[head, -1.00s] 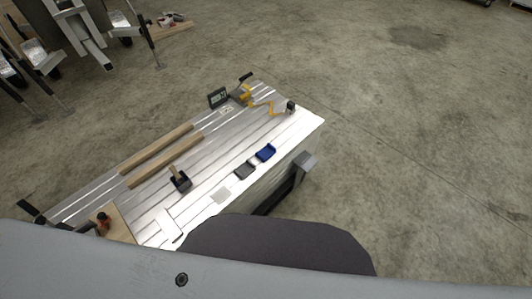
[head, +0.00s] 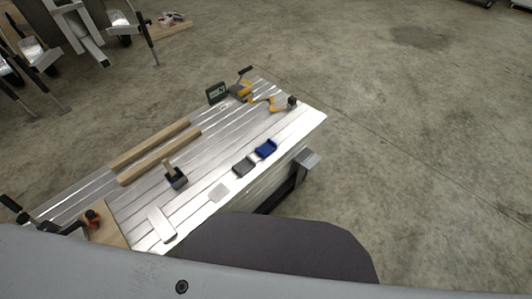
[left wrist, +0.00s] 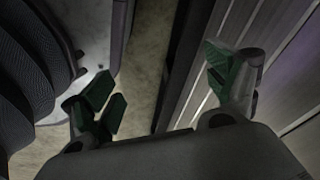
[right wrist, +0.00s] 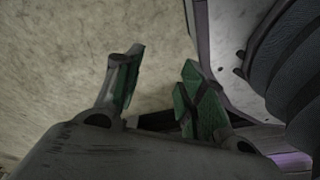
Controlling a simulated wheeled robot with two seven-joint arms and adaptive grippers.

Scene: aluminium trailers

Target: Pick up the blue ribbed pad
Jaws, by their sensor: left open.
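The blue ribbed pad (head: 266,149) lies on the metal-topped table (head: 215,150), close to its right long edge, in the head view. A dark grey pad (head: 243,167) lies just beside it. Neither gripper shows in the head view. My left gripper (left wrist: 165,95) is open and empty in the left wrist view, with a dark edge and slatted metal behind it. My right gripper (right wrist: 155,90) has its green-padded fingers apart and nothing between them, above bare floor. The pad is in neither wrist view.
Two wooden bars (head: 157,153), a dark block with a wooden handle (head: 175,178), a light grey pad (head: 219,191), a yellow tool (head: 262,102), a small display (head: 216,93) and clamps share the tabletop. Concrete floor (head: 420,150) to the right is clear.

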